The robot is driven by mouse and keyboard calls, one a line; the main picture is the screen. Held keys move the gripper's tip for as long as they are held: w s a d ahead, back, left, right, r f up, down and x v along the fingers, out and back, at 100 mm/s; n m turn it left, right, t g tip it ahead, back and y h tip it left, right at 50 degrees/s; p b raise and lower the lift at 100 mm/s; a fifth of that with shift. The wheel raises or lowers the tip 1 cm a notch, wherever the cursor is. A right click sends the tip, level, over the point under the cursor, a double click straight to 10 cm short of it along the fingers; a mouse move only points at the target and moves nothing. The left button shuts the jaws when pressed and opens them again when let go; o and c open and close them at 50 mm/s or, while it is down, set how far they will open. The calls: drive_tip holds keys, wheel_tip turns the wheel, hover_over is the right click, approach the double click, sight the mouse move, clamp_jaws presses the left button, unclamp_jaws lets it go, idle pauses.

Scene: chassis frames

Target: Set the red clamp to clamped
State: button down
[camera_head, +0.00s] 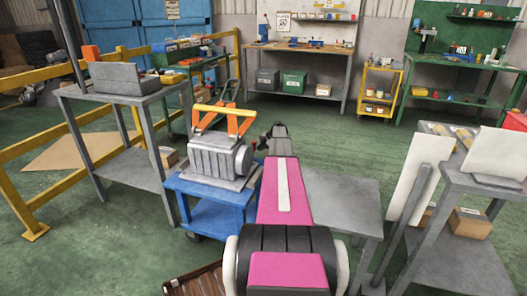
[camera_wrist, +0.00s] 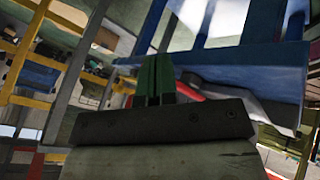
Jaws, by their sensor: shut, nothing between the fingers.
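No part is clearly recognisable as the red clamp. In the wrist view, a short red piece (camera_wrist: 187,91) shows just right of my fingers, partly hidden, beside a grey part on a blue frame (camera_wrist: 262,68). My gripper (camera_wrist: 155,70) has its two dark green fingers together and empty there. In the head view, the dark end of my arm is just right of a grey ribbed casting (camera_head: 212,157) topped by an orange bracket (camera_head: 228,119). The casting sits on a blue cart (camera_head: 213,190). My arm hides the area beyond, and I cannot tell whether anything touches the fingers.
A grey table (camera_head: 345,195) stands right of my arm. A grey bench with white panels (camera_head: 425,185) stands at right. Green floor is open towards the back workbenches.

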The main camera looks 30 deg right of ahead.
drive_tip(key=shift+w+a, duration=0.3)
drive_tip(key=shift+w, duration=0.6)
drive_tip(key=shift+w+a, duration=0.15)
drive_tip(key=shift+w, duration=0.2)
drive_tip(key=shift+r, duration=0.1)
drive_tip(key=s+v, duration=0.1)
drive_tip(key=v, duration=1)
drive_tip(key=shift+s, duration=0.1)
